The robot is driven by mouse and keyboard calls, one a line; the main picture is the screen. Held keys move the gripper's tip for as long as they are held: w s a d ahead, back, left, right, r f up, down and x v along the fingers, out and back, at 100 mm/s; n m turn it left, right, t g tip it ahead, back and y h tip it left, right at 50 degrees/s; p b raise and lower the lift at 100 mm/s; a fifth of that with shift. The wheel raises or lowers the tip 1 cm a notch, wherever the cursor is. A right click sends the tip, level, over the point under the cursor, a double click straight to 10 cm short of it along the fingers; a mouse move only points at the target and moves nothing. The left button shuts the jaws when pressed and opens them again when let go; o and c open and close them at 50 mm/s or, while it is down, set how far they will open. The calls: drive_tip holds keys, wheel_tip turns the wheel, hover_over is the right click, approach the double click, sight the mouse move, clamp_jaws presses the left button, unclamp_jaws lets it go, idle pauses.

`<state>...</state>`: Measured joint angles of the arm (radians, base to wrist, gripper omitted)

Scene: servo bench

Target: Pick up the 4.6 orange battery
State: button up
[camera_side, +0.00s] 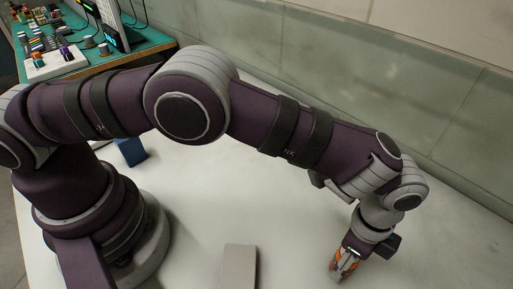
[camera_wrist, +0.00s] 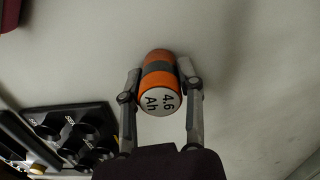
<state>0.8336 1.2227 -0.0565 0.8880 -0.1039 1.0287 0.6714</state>
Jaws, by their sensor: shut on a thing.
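The orange battery (camera_wrist: 159,84) is a cylinder with a grey band and a white end marked "4.6 Ah". It lies between the two fingers of my gripper (camera_wrist: 161,92) in the wrist view, with a finger against each side. My gripper is shut on it. In the side view my gripper (camera_side: 345,262) points down at the right, low over the white table, and a bit of the orange battery (camera_side: 335,266) shows at the fingers. I cannot tell whether the battery touches the table.
A black holder with round sockets (camera_wrist: 75,130) lies at the lower left in the wrist view. A grey block (camera_side: 239,266) and a blue block (camera_side: 131,151) stand on the white table (camera_side: 200,225). A cluttered green bench (camera_side: 140,42) is at the back left. A wall (camera_side: 400,85) runs behind.

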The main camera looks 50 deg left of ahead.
clamp_jaws()
